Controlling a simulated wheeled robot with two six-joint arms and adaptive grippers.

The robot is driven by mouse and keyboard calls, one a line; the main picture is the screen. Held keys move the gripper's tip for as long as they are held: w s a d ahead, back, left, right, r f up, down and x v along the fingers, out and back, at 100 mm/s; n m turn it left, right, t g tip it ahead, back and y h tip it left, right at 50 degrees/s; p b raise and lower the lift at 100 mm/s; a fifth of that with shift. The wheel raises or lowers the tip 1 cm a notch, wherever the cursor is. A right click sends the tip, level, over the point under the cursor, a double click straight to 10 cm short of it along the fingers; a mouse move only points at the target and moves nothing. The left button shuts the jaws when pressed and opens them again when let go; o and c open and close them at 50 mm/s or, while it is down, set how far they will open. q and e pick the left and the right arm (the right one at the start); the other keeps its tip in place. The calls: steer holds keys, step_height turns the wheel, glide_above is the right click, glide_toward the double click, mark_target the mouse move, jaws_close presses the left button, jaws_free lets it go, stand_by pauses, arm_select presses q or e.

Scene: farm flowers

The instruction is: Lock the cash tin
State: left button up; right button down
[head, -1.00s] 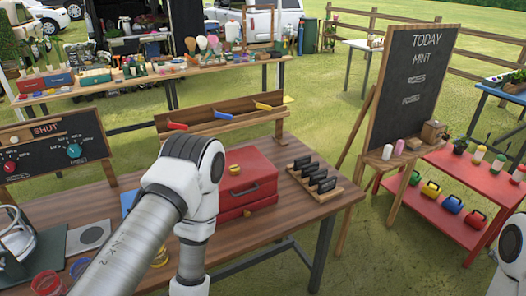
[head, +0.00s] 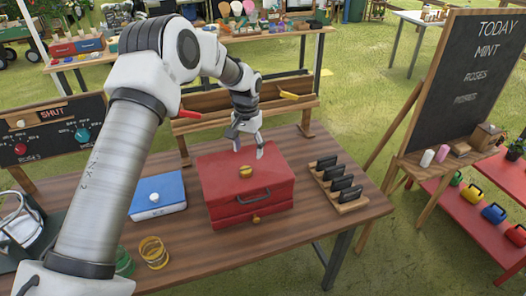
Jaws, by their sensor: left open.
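The red cash tin (head: 225,190) stands on the wooden table with its lid down. A dark handle (head: 253,197) is on its front, a round brass knob (head: 246,171) is on its lid, and a small brass piece (head: 256,219) sits low on the front. Whether it is locked cannot be told. My left gripper (head: 248,152) is open and empty, fingers pointing down over the back part of the lid, just behind the brass knob. Whether the fingertips touch the lid is unclear. My right gripper is out of view.
A blue box (head: 158,194) with a white knob stands left of the tin. Yellow rings (head: 153,252) lie in front of it. A wooden rack (head: 338,185) of black pieces is to the right. A long wooden trough (head: 205,126) stands behind. The SHUT board (head: 50,135) is at left.

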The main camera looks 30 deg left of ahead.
mark_target(247, 167)
arm_select(q)
steer(key=shift+w+f+p, duration=0.35)
steer(key=shift+w+f, duration=0.45)
steer(key=shift+t, duration=0.3)
steer(key=s, duration=0.2)
steer(key=s+f+p, duration=0.1)
steer(key=s, duration=0.1)
steer(key=s+f, duration=0.1)
steer(key=s, duration=0.1)
steer(key=shift+s+a+f+p, duration=0.1)
steer(key=shift+s+f+p, duration=0.15)
steer(key=shift+p, duration=0.1)
steer(key=w+f, duration=0.1)
steer(key=w, duration=0.1)
steer(key=w+f, duration=0.2)
steer(key=shift+s, duration=0.1)
steer(key=c, duration=0.4)
steer(key=shift+s+r, duration=0.5)
steer(key=shift+s, duration=0.15)
steer(key=c, duration=0.8)
steer(key=shift+o, duration=0.2)
steer(key=shift+w, duration=0.1)
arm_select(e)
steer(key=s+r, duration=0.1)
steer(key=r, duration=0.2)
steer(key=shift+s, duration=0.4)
